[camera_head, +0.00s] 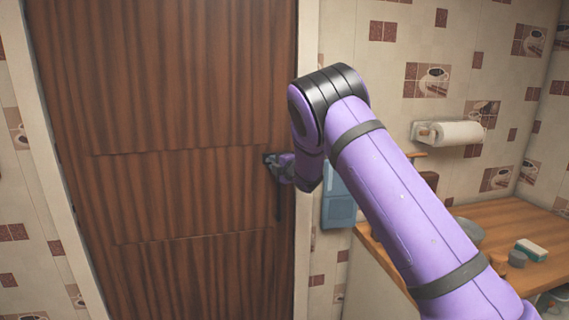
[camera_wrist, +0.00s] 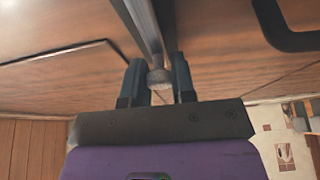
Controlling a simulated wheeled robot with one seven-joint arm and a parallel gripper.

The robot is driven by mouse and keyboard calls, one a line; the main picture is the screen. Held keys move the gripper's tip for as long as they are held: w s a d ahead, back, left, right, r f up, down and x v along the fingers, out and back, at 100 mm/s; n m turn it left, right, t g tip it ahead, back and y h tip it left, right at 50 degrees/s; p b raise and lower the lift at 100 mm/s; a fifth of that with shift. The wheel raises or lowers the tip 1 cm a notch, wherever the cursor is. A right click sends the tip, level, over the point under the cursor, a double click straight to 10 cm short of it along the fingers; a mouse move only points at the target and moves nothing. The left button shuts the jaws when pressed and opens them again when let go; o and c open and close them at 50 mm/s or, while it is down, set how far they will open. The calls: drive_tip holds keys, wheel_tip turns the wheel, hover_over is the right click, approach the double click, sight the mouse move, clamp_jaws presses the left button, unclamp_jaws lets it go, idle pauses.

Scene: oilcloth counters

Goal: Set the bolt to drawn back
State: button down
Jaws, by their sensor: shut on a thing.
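A brown wood-grain door (camera_head: 170,120) stands closed in its pale frame in the head view. In the wrist view, a grey metal bolt bar (camera_wrist: 143,24) runs along the door face, with a small rounded knob (camera_wrist: 160,77) on it. My gripper (camera_wrist: 157,68) has its two dark fingers on either side of this knob and is shut on it. In the head view my gripper (camera_head: 272,162) is at the door's right edge, at about mid-height of the picture. There the bolt is mostly hidden behind my gripper, and how far it is slid cannot be told.
A dark door handle (camera_wrist: 290,38) is close to the right of the bolt in the wrist view. A blue item (camera_head: 338,207) hangs on the wall right of the door. A wooden counter (camera_head: 510,225) and a paper roll (camera_head: 460,133) are farther right.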

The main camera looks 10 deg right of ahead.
drive_tip(key=shift+a, duration=0.45)
drive_tip(key=c, duration=0.9)
unclamp_jaws()
drive_tip(key=shift+a, duration=0.1)
drive_tip(key=shift+c, duration=0.2)
drive_tip(key=shift+s, duration=0.1)
drive_tip(key=v, duration=1)
drive_tip(key=shift+s, duration=0.35)
drive_tip(key=shift+d, duration=0.2)
